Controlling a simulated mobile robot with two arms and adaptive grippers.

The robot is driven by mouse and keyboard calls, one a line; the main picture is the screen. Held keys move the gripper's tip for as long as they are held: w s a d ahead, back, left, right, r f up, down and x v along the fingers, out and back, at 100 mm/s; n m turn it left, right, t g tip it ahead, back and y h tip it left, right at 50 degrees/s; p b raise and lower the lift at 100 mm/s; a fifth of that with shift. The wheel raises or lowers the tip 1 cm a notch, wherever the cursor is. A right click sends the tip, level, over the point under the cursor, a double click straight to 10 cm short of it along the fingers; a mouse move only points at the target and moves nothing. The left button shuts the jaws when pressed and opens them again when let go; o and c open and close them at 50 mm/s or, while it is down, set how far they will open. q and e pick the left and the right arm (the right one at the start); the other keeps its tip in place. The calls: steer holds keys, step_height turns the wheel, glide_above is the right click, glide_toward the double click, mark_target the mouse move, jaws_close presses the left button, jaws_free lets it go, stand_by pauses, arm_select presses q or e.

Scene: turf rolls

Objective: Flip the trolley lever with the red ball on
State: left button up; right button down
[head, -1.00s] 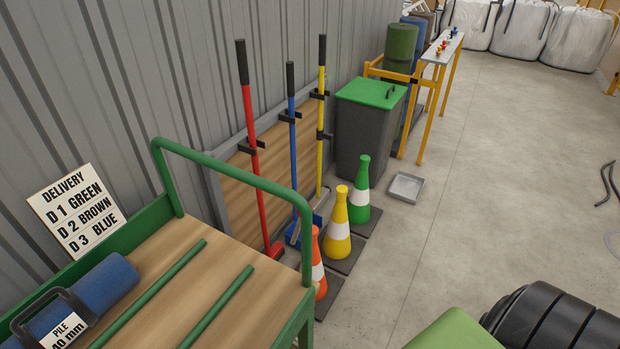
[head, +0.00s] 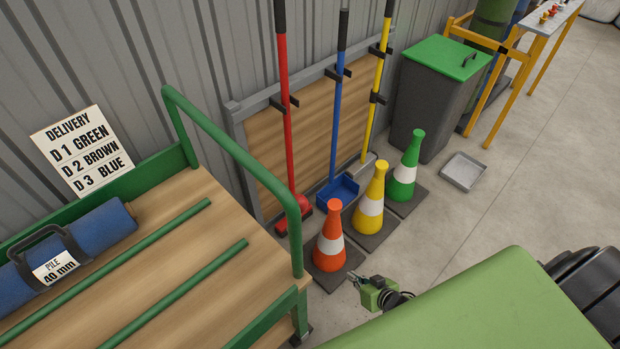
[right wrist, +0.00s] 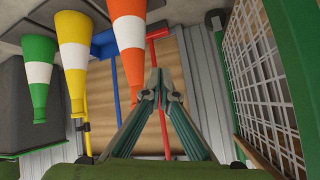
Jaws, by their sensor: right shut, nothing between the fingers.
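The trolley (head: 215,255) stands at the left in the head view, with a wooden deck, green rails and a green hoop handle (head: 235,150). I make out no lever with a red ball on it; the hoop and deck may hide one. My right gripper (head: 356,279) is low beside the trolley's near right corner, just in front of the orange cone. In the right wrist view its fingers (right wrist: 156,78) meet at the tips, shut and empty. A green-framed white mesh panel (right wrist: 268,75) is at the right there. My left gripper is out of view.
Orange (head: 330,237), yellow (head: 371,198) and green (head: 407,166) cones stand between the trolley and a grey bin (head: 432,110). Red, blue and yellow long-handled tools hang on a wall rack. A blue roll (head: 70,245) lies on the trolley. Open floor (head: 540,190) is at the right.

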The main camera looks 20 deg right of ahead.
steer(key=w+r+t+y, duration=0.25)
steer(key=w+r, duration=0.25)
steer(key=r, duration=0.3)
steer(key=w+a+r+t+y, duration=0.1)
steer(key=w+r+y, duration=0.2)
steer(key=w+r, duration=0.45)
steer(key=w+r+t+y, duration=0.15)
steer(key=w+r, duration=0.25)
steer(key=r, duration=0.6)
steer(key=s+a+r+n+g+y, duration=0.2)
steer(key=s+r+g+y, duration=0.3)
steer(key=r, duration=0.6)
steer(key=s+a+r+n+g+y, duration=0.1)
steer(key=s+a+r+g+y, duration=0.4)
steer(key=r, duration=0.6)
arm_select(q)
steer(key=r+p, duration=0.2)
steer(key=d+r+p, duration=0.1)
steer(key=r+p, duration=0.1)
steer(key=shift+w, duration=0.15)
arm_select(e)
steer(key=s+a+r+g+y, duration=0.1)
steer(key=a, duration=0.5)
steer(key=shift+s+a, duration=0.2)
steer(key=shift+a, duration=0.15)
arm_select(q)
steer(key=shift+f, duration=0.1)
arm_select(e)
steer(key=shift+s, duration=0.1)
